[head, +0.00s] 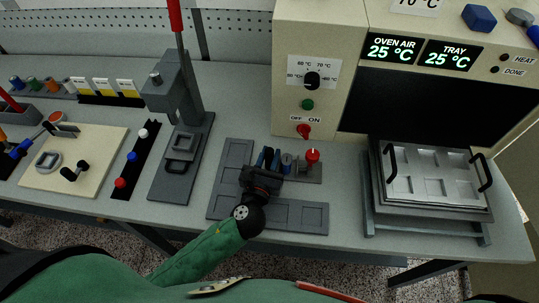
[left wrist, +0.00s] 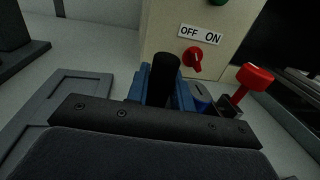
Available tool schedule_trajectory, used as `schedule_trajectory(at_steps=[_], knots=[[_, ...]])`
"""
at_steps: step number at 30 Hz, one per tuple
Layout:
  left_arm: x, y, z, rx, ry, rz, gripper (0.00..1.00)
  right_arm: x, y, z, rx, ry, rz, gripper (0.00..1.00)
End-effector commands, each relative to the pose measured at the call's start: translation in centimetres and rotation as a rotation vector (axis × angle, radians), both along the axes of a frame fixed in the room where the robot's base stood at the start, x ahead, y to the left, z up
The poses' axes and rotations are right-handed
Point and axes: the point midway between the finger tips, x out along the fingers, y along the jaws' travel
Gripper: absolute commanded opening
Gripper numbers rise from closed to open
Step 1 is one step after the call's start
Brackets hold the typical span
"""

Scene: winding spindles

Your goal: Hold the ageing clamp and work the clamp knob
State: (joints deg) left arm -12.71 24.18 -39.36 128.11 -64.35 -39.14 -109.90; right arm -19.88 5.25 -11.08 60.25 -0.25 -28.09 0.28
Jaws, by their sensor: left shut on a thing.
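The ageing clamp (head: 312,172) is a small dark grey fixture on the bench in front of the oven's OFF/ON switch. Its red clamp knob (head: 312,156) stands at the right end; the knob also shows at the right in the left wrist view (left wrist: 255,78). A blue-grey round part (head: 287,162) sits between the knob and my gripper. My left gripper (head: 268,159) has its blue fingers shut around an upright black post (left wrist: 164,68), seemingly the clamp's grip, left of the knob. The post's lower part is hidden by the gripper. My right gripper is not in view.
The oven's red switch (head: 303,131) is just behind the clamp. A grey recessed tray (head: 233,152) lies left of and below my gripper. A lidded metal tray (head: 437,175) stands at the right, a lever press (head: 181,150) at the left. Bare bench lies right of the clamp.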

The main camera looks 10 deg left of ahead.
Motion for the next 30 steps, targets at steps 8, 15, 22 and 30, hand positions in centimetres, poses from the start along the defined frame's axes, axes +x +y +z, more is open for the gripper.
schedule_trajectory(at_steps=[8,15,22,30], knots=[[0.0,0.0,-0.2,0.001,0.002,0.0,0.35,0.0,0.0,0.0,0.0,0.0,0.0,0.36],[0.0,0.0,-0.1,0.001,0.002,0.0,0.48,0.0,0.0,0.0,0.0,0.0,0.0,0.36],[-0.5,0.1,-0.1,0.0,0.002,0.0,0.48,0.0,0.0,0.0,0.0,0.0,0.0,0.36],[-3.9,0.6,-0.2,0.002,0.005,-0.001,0.48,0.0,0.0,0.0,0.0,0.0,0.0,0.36]])
